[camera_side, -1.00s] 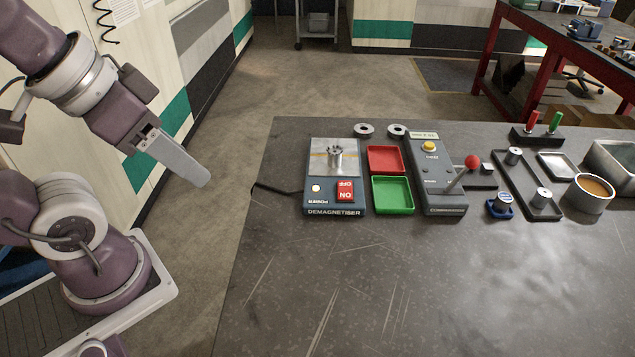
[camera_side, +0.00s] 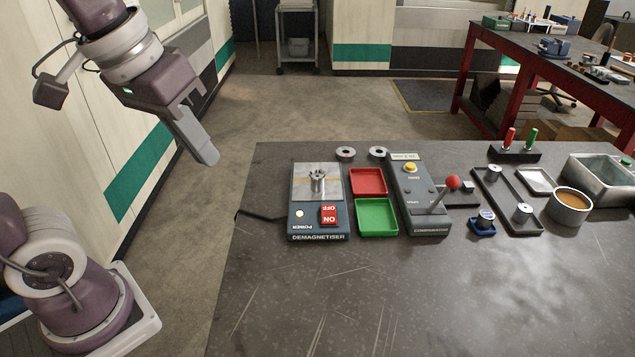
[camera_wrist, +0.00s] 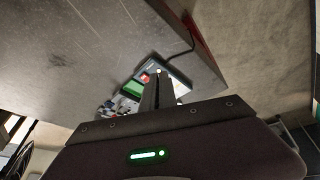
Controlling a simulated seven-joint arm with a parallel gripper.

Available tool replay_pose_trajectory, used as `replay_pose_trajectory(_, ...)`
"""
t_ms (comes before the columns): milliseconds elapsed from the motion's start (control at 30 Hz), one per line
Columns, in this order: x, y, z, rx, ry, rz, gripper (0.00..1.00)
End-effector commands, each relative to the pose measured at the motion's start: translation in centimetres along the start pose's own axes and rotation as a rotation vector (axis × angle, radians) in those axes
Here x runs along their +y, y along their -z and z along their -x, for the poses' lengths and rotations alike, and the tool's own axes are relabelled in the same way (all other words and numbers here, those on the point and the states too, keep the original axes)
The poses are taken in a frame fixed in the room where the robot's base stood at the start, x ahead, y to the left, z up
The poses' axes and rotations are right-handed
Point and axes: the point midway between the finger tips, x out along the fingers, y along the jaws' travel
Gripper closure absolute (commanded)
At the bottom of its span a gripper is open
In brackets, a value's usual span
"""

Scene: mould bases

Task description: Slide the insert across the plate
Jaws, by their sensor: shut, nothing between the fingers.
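The insert (camera_side: 317,181), a small grey metal piece with a notched top, stands upright on the silver plate (camera_side: 334,194) of the demagnetiser (camera_side: 319,232). A faint yellow line crosses the plate. My gripper (camera_side: 210,160) is shut and empty, up in the air to the left of the demagnetiser and well apart from the insert. In the wrist view my shut gripper (camera_wrist: 158,82) points toward the bench, and its fingers partly cover the small demagnetiser. I cannot make out the insert there.
Two metal rings (camera_side: 345,152) lie behind. A black cable (camera_side: 262,215) leaves the demagnetiser leftward. The front of the bench (camera_side: 400,300) is clear.

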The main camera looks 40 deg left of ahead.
Motion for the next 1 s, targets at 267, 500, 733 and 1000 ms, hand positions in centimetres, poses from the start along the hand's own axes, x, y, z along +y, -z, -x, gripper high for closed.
replay_pose_trajectory(267, 2.9, 13.9, -9.4, -0.256, 0.114, 0.426, 1.00)
replay_pose_trajectory(500, 3.5, 16.9, -15.4, -0.328, 0.188, 0.581, 1.00)
replay_pose_trajectory(733, 3.2, 15.6, -18.6, -0.333, 0.192, 0.584, 1.00)
replay_pose_trajectory(1000, 2.8, 13.9, -23.3, -0.329, 0.190, 0.583, 1.00)
